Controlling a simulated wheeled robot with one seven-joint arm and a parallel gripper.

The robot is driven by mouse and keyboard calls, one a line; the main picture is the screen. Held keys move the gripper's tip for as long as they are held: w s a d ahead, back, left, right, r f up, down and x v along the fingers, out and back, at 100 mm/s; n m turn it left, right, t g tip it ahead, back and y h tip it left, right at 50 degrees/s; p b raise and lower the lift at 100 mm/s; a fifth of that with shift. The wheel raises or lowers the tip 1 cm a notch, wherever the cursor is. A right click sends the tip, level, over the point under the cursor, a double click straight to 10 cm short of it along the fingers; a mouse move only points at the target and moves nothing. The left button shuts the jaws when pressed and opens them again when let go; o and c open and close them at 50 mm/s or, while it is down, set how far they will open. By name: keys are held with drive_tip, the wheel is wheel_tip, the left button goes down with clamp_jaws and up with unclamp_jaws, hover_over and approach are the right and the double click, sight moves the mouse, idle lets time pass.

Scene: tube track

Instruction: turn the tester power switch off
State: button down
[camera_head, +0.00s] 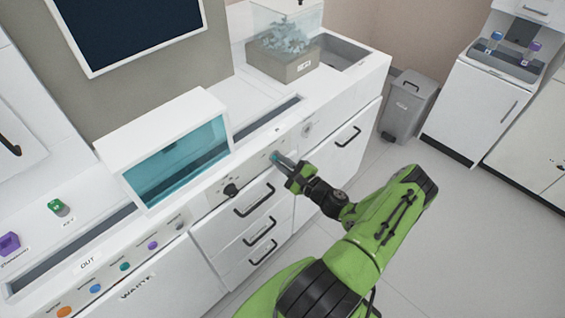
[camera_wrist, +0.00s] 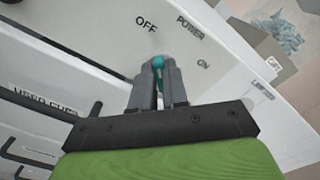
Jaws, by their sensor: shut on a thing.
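The tester power switch (camera_wrist: 158,62) is a small teal knob on a white panel. The wrist view shows "OFF" to its upper left, "POWER" above right and "ON" to its right. My gripper (camera_wrist: 158,75) is shut on the switch, with a grey finger on each side of it; the fingers hide most of it. In the head view my gripper (camera_head: 283,163) reaches the front panel of the white counter, right of a black knob (camera_head: 231,190). The exact angle of the switch is hard to tell.
A white box with a teal window (camera_head: 178,160) stands on the counter, left of my gripper. Drawers with black handles (camera_head: 254,200) lie below the panel. A grey bin (camera_head: 407,105) stands at the back right. The floor to the right is clear.

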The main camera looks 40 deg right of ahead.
idle(0.3)
drive_tip(key=c, duration=1.1)
unclamp_jaws()
drive_tip(key=shift+c, duration=0.2)
drive_tip(key=s, duration=1.5)
drive_tip(key=shift+s+d+p, duration=0.2)
drive_tip(key=shift+s+p, duration=0.2)
